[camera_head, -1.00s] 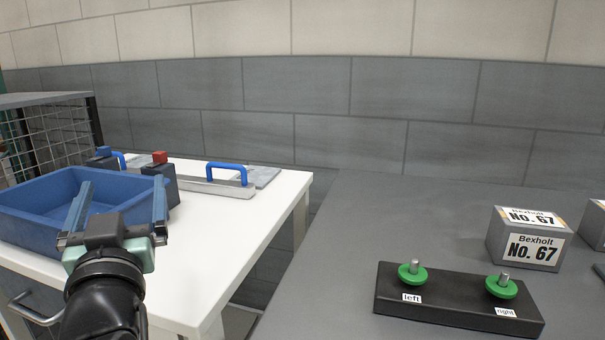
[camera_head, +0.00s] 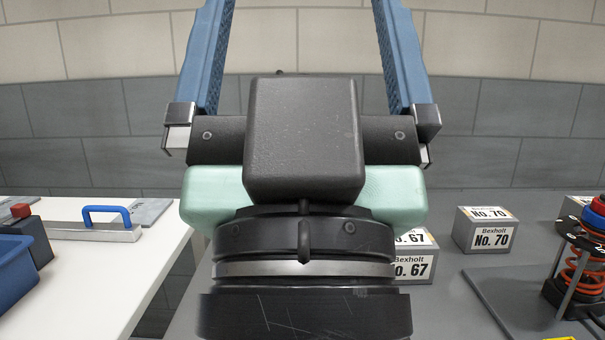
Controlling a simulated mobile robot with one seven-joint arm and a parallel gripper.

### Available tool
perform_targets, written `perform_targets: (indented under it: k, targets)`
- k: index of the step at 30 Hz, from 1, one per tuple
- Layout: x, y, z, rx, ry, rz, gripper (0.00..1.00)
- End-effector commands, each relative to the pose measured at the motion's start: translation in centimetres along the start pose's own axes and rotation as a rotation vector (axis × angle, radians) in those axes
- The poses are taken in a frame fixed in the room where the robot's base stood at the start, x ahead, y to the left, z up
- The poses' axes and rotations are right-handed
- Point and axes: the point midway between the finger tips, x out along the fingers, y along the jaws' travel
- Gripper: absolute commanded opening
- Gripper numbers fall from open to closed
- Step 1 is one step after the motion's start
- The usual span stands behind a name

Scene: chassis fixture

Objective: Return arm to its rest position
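My gripper (camera_head: 303,50) fills the middle of the head view, close to the camera and pointing up. Its two blue fingers stand wide apart, with only the wall showing between them. The fingertips run out of the top of the picture. No object shows between the visible parts of the fingers.
A white table (camera_head: 110,270) at the left holds a blue bin (camera_head: 15,268) and a blue-handled tool (camera_head: 106,222). A No. 70 box (camera_head: 490,231) and a red-and-black coil spring fixture (camera_head: 583,265) stand on the grey table (camera_head: 445,310) at the right.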

Motion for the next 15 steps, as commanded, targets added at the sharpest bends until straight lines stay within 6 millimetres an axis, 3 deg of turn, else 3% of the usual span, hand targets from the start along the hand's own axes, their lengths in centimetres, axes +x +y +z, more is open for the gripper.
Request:
perform_targets:
  k: [1, 15]
  targets:
    - [2.4, 0.0, -2.2, 0.001, -0.001, -0.001, 1.0]
    - [12.9, -0.1, -12.1, 0.002, -0.002, -0.002, 1.0]
